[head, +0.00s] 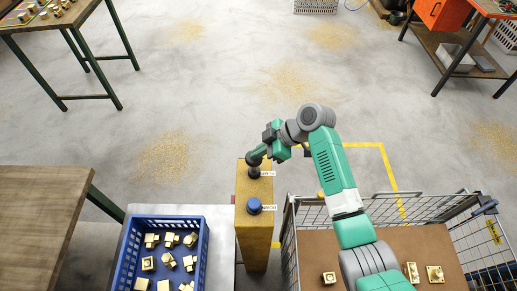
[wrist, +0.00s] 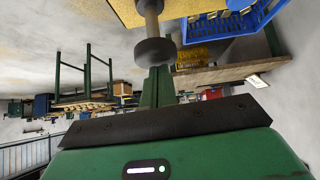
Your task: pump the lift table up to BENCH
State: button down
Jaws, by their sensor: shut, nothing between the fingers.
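A yellow-brown post (head: 257,232) stands in the middle of the head view. On its top are a dark round knob (head: 254,172) at the far end and a blue round knob (head: 254,205) nearer, each with a small white label too small to read surely. My gripper (head: 257,157) is shut and empty, tilted down at the dark knob. In the wrist view the shut fingers (wrist: 157,84) point at a dark disc on a stem (wrist: 154,51); I cannot tell whether they touch. A grey metal top (head: 222,220), perhaps the lift table, lies left of the post.
A blue crate (head: 203,245) of brass parts stands on the grey top. A wooden table (head: 40,215) is at the left. A wire cart (head: 290,225) with a brown board and several brass parts is at the right. Open floor lies beyond the post.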

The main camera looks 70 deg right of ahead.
aim_at(259, 162)
notch_tip(259, 162, down, 5)
jog(key=shift+a+f+b, duration=0.1)
jog(key=shift+f+b, duration=0.1)
jog(key=shift+b, duration=0.8)
notch_tip(259, 162, up, 5)
jog(key=p, duration=0.4)
jog(key=shift+a, duration=0.1)
jog(key=v, duration=1)
jog(key=shift+w, duration=0.1)
